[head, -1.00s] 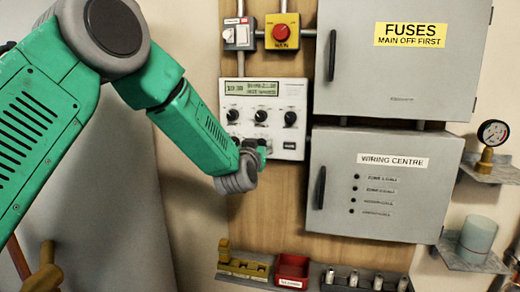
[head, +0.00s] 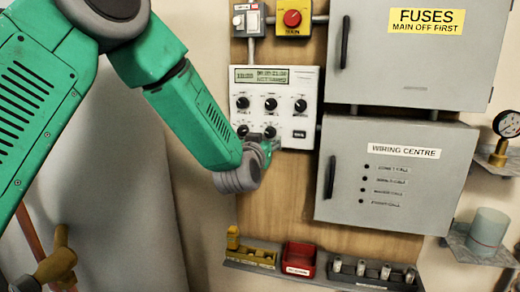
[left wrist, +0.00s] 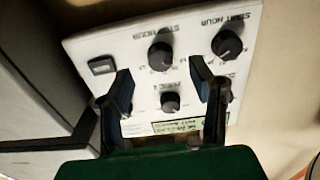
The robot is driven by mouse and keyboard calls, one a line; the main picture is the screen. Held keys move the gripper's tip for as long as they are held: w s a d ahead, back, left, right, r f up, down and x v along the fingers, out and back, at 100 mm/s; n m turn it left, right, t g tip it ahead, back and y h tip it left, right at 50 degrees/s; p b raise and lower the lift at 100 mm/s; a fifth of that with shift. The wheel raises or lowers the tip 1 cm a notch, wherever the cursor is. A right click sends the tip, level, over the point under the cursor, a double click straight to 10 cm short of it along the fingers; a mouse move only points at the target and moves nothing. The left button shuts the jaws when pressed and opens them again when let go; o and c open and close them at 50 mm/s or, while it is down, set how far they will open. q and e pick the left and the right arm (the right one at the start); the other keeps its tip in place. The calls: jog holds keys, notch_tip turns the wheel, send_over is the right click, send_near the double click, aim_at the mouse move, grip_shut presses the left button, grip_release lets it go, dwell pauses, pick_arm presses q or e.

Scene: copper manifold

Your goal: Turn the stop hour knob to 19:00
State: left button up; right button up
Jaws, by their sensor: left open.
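The white controller panel (head: 310,113) hangs on the wooden board, with a green display (head: 262,75) above two rows of black knobs. The display text is too blurred to read. The stop hour knob (head: 270,132) is the middle one in the lower row. In the left wrist view the panel is upside down, and the stop hour knob (left wrist: 160,55) is beside its label near the top. My left gripper (head: 268,146) is open just below this knob in the head view. In the left wrist view its empty fingers (left wrist: 163,88) are spread around a smaller knob (left wrist: 171,102). Contact cannot be told.
The start hour knob (left wrist: 228,45) neighbours the stop hour knob, and a dark button (head: 299,134) is on its other side. A red main switch (head: 292,18) is above the panel. The grey wiring centre box (head: 400,205) stands out to the right. A red bin (head: 299,258) is below.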

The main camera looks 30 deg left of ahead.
pick_arm(q)
jog(key=v, duration=0.7)
jog(key=shift+s, duration=0.2)
jog(key=shift+d+f, duration=0.1)
jog(key=s+d+f+m+g+h+b, duration=0.1)
jog(key=s+f+g, duration=0.3)
jog(key=f, duration=0.7)
jog(key=s+d+f+m+g+h+b, duration=0.15)
jog(key=s+f, duration=0.35)
jog(key=f, duration=0.5)
jog(key=s+d+f+g+h, duration=0.1)
jog(key=s+f+g, duration=0.3)
jog(key=f, duration=0.7)
jog(key=s+f+g, duration=0.2)
jog(key=s+f, duration=0.3)
jog(key=s, duration=0.3)
jog(key=s+f+g+b, duration=0.1)
jog(key=s+f+g, duration=0.2)
jog(key=s, duration=0.6)
jog(key=s+f+g, duration=0.2)
jog(key=s+f, duration=0.5)
jog(key=s, duration=0.2)
jog(key=shift+d+m+b, duration=0.2)
jog(key=shift+m+b, duration=0.1)
jog(key=shift+m, duration=0.15)
